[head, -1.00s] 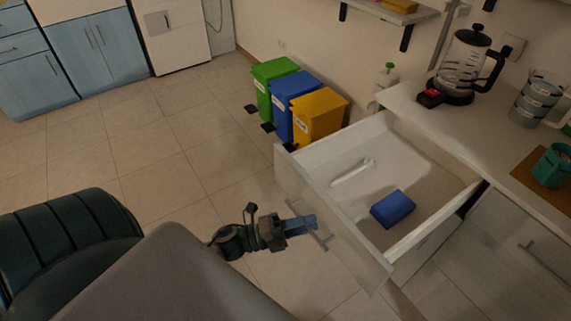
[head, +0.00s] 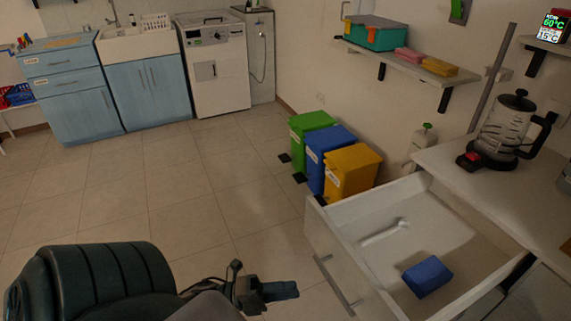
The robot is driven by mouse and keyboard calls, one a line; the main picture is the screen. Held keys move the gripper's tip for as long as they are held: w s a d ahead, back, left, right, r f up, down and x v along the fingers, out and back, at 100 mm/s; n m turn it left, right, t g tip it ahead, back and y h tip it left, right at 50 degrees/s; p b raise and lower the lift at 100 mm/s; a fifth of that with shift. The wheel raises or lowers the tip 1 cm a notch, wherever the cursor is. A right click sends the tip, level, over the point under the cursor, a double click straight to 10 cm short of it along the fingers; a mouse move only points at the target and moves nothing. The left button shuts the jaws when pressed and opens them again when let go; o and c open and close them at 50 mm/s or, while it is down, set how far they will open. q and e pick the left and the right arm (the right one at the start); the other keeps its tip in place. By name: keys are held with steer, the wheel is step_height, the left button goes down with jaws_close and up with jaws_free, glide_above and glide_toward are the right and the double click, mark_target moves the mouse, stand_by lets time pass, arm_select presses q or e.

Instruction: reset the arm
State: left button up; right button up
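My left gripper (head: 282,291) shows at the bottom centre of the head view, in front of the open drawer. It is apart from the drawer handle (head: 336,284), with floor visible between them. Its blue fingers are seen from the side, so I cannot tell whether they are open or shut. I see nothing held in it. The white drawer (head: 352,262) is pulled out and holds a blue block (head: 427,276) and a white utensil-like item (head: 384,232). My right gripper is not in view.
A counter (head: 480,192) with a glass kettle (head: 504,130) stands at the right. Green (head: 310,133), blue (head: 329,156) and yellow (head: 351,174) bins stand behind the drawer. A wall shelf (head: 405,66) is above. The tiled floor at left is open.

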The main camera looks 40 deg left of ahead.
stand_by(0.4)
